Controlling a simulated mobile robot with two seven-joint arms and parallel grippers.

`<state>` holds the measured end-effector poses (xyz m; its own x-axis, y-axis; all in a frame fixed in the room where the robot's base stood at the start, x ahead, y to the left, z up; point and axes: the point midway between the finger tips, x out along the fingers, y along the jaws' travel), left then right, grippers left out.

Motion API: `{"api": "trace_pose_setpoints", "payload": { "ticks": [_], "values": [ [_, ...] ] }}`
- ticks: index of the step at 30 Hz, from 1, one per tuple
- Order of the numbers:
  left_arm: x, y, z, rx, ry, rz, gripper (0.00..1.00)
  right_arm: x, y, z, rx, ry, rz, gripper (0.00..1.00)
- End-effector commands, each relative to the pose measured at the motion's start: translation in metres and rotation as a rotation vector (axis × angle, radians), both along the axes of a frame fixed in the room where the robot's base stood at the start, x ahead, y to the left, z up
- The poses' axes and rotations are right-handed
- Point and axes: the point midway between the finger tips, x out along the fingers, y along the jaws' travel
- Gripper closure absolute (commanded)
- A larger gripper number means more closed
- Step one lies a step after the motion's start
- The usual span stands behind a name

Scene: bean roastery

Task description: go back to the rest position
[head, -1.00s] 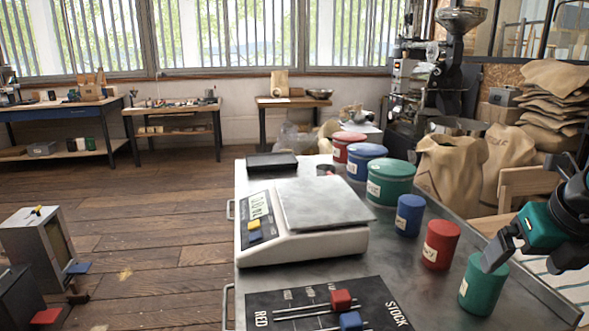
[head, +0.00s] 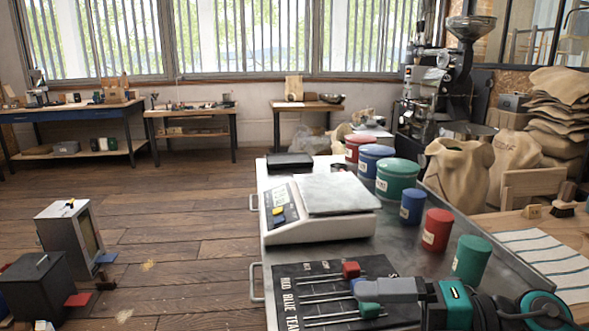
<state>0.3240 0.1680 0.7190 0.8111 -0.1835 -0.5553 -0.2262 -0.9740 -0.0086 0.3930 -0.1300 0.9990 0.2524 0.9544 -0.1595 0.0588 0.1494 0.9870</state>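My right gripper (head: 372,289) reaches in from the lower right, with a teal body and grey fingers pointing left. It is over the black slider board (head: 290,285), partly covering it. The gap between its fingers cannot be made out. On the board, the red knob (head: 351,270) shows behind the fingers and the green knob (head: 370,310) in front. The blue knob is mostly hidden by the gripper. My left gripper is not in view.
A white scale (head: 320,226) stands on the metal table behind the board. Small blue (head: 412,206), red (head: 437,229) and green (head: 471,259) canisters stand along its right side. Larger lidded tins (head: 398,180) stand farther back. Open wooden floor (head: 190,230) lies left.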

Motion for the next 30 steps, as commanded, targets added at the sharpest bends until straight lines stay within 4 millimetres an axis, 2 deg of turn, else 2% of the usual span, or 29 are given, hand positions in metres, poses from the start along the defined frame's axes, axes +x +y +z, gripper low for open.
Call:
{"api": "trace_pose_setpoints", "payload": {
  "ticks": [1,2,4,5,8,10,12,15,18,22,30],
  "values": [
    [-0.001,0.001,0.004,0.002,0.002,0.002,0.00,0.005,0.007,0.004,0.189,0.074,-0.085,0.00],
    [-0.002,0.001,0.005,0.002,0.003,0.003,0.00,0.010,0.008,0.005,0.289,0.115,-0.146,0.00],
    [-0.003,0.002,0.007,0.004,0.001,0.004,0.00,0.023,0.000,-0.003,0.499,0.233,-0.316,0.00],
    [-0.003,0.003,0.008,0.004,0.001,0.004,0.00,0.028,-0.006,-0.011,0.576,0.292,-0.399,0.00],
    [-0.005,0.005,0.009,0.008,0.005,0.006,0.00,0.036,-0.032,-0.061,0.779,0.526,-0.704,0.00],
    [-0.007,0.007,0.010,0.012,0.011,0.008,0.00,0.027,-0.048,-0.112,0.864,0.716,-0.922,0.00],
    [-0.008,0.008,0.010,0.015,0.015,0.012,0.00,0.008,-0.056,-0.158,0.898,0.885,-1.094,0.00],
    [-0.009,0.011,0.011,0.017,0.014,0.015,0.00,-0.025,-0.057,-0.209,0.907,1.091,-1.270,0.00],
    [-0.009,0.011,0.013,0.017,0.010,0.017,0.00,-0.053,-0.053,-0.243,0.897,1.243,-1.379,0.00],
    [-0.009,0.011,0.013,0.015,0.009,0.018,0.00,-0.075,-0.048,-0.263,0.883,1.347,-1.444,0.00],
    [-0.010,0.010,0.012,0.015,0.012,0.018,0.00,-0.079,-0.046,-0.267,0.878,1.369,-1.456,0.00]
  ]
}}
